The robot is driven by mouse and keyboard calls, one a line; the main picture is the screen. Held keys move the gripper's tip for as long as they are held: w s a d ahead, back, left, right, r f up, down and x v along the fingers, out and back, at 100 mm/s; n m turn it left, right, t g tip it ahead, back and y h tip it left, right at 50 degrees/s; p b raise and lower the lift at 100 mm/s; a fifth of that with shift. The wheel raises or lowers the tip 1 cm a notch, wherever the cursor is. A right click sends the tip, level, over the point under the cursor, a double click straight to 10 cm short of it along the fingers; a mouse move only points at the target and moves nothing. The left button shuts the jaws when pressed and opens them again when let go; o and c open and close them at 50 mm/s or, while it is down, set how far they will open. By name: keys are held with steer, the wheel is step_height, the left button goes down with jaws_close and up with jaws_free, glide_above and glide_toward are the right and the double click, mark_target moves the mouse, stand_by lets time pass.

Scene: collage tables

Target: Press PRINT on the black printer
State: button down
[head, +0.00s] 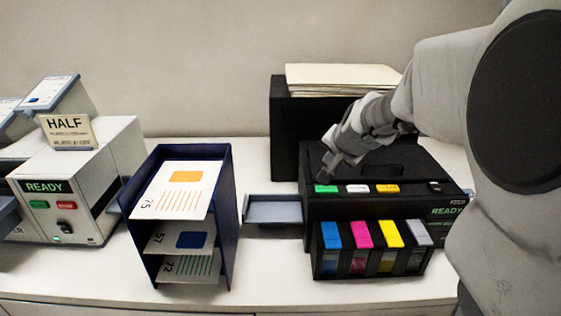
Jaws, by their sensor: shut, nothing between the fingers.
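The black printer (340,213) stands on the right part of the table, with a stack of paper (345,75) in its back feeder. A row on its top front edge holds a green button (326,189), a white button (357,189) and a yellow button (388,189); their lettering is too small to read surely. A small green READY display (447,211) is at its right. My gripper (326,174) is shut and empty, its tips pointing down just behind the green button. I cannot tell whether they touch it or the printer top.
Colour ink tanks (374,262) jut out at the printer's front. A grey side tray (273,210) sits at its left. A blue rack (229,200) of printed sheets stands left of that. A white machine (72,180) with a HALF sign (68,130) is at the far left.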

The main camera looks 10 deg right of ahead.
mark_target(326, 191)
steer(key=shift+f+b, duration=1.95)
steer(key=shift+f, duration=0.7)
steer(key=shift+f+b, duration=0.4)
steer(key=shift+b, duration=0.1)
